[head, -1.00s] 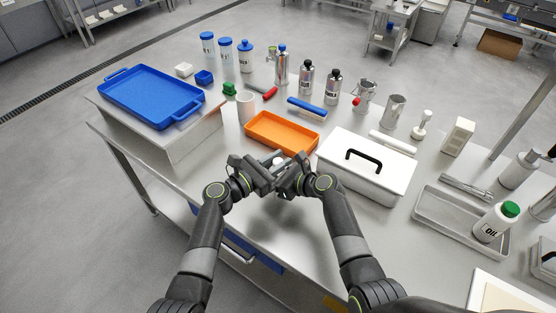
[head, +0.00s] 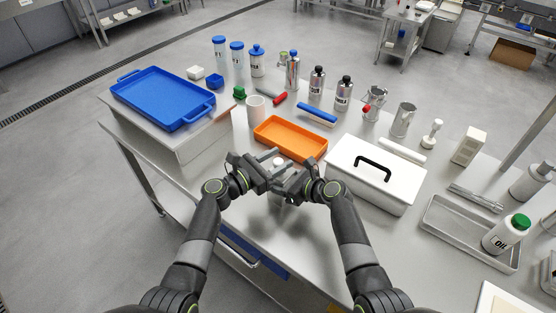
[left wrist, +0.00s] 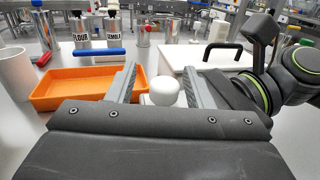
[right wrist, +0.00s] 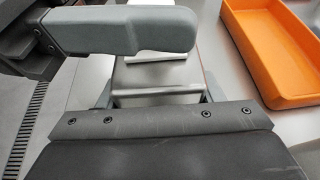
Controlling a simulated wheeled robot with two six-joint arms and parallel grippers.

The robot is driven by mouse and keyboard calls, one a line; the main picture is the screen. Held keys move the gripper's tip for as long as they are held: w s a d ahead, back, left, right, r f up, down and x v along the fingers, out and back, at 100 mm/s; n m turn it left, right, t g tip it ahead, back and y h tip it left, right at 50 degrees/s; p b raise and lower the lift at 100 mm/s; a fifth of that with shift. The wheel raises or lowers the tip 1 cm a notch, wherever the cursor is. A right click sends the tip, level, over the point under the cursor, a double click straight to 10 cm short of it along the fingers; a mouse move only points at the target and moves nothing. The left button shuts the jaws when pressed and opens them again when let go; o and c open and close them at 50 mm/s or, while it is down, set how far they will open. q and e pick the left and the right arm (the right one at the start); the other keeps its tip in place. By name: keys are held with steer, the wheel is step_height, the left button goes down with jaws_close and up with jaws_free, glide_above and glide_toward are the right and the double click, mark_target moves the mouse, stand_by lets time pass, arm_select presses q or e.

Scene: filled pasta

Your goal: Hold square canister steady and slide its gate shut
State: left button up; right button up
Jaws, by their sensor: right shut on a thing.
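The square canister is a small metallic box, mostly hidden between my grippers in the head view. Its silver top and side (right wrist: 155,82) show in the right wrist view. A rounded white knob (left wrist: 164,91) shows in the left wrist view and is a small pale spot (head: 278,162) in the head view. My right gripper (head: 282,188) is shut on the canister body. My left gripper (head: 276,165) is open, its fingers on either side of the white knob with gaps between. The gate's position cannot be made out.
An orange tray (head: 290,150) lies just behind the grippers. A white lidded box (head: 372,190) with a black handle stands close on the right. The steel table's front left is clear.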

arm_select(q)
steer(key=v, duration=1.2)
arm_select(e)
steer(key=shift+f, duration=0.1)
arm_select(q)
steer(key=shift+r, duration=0.1)
arm_select(e)
steer(key=o, duration=1.3)
